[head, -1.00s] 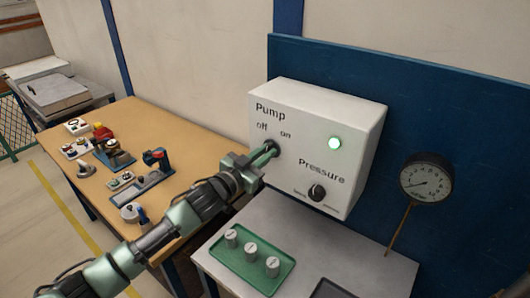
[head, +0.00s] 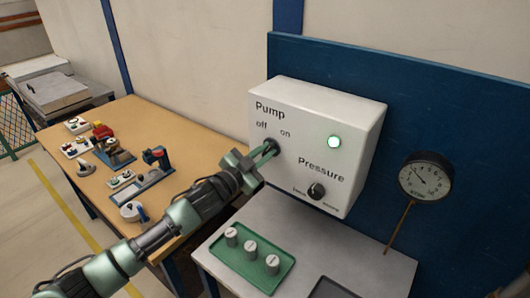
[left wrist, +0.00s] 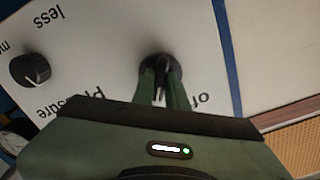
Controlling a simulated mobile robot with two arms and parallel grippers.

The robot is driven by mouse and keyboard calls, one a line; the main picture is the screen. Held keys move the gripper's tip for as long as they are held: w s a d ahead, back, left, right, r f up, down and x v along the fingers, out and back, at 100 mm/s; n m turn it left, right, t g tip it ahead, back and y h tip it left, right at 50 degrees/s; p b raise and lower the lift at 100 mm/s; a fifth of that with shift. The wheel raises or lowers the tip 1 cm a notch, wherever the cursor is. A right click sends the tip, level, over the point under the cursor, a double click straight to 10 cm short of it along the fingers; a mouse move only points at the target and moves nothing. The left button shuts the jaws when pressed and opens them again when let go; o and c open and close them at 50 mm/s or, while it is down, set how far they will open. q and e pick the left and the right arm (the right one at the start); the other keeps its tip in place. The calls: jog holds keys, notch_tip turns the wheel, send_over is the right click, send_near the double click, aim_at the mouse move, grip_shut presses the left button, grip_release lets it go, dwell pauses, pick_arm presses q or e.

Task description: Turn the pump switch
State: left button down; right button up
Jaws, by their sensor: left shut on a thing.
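The white pump box (head: 312,125) hangs on a blue panel, with "Pump", "off" and "on" lettering. Its green lamp (head: 334,142) is lit. My left gripper (head: 268,151) is at the pump switch (head: 273,145) below the lettering, its fingers shut on it. In the left wrist view the fingers (left wrist: 162,86) flank the dark round switch (left wrist: 161,66); its handle is mostly hidden between them. My right gripper is out of view.
A black pressure knob (head: 317,190) sits lower right on the box. A round gauge (head: 425,177) stands at right. A green tray (head: 252,262) with several weights lies on the grey table below. A wooden bench (head: 190,140) with devices is at left.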

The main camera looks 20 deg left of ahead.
pick_arm(q)
jog(key=c, duration=1.4)
grip_release()
jog(key=shift+c, duration=0.2)
jog(key=shift+s+f, duration=0.1)
jog(key=shift+s, duration=0.05)
jog(key=shift+s+a, duration=0.1)
jog(key=shift+s, duration=0.15)
jog(key=b+v, duration=0.2)
jog(key=v, duration=0.5)
jog(key=shift+b, duration=0.4)
